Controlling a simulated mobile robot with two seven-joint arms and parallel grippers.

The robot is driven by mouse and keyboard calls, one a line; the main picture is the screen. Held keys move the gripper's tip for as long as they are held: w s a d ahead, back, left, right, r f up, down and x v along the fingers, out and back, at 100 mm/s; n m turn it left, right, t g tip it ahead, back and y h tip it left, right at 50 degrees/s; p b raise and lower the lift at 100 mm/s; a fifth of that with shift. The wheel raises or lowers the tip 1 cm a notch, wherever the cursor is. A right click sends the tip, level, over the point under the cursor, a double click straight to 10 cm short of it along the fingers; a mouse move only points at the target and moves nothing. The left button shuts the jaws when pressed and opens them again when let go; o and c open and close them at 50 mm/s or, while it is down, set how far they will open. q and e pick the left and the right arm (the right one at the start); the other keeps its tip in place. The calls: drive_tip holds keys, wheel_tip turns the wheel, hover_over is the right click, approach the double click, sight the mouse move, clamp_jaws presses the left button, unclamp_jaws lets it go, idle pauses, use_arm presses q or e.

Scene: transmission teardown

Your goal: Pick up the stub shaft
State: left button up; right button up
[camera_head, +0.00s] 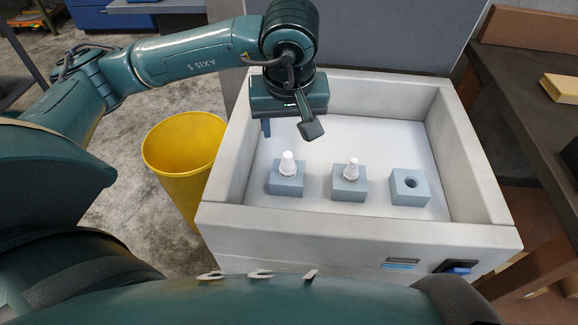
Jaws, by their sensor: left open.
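Two white stepped shafts stand upright in grey-blue blocks inside a light grey bin (345,228). The left shaft (288,163) is a little larger and sits in the left block (287,186). The smaller shaft (352,169) sits in the middle block (349,189). I cannot tell from the picture which of them is the stub shaft. My left gripper (288,129) is open and empty, its fingers apart, over the back left part of the bin. It is behind the left shaft in the picture and apart from it. My right gripper is not in view.
A third block (409,188) at the right has an empty round hole. The bin's walls surround the blocks, with clear floor behind them. A yellow bucket (183,145) stands left of the bin. A dark table (520,100) is at the right.

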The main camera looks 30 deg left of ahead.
use_arm(q)
drive_tip(key=shift+o, duration=0.7)
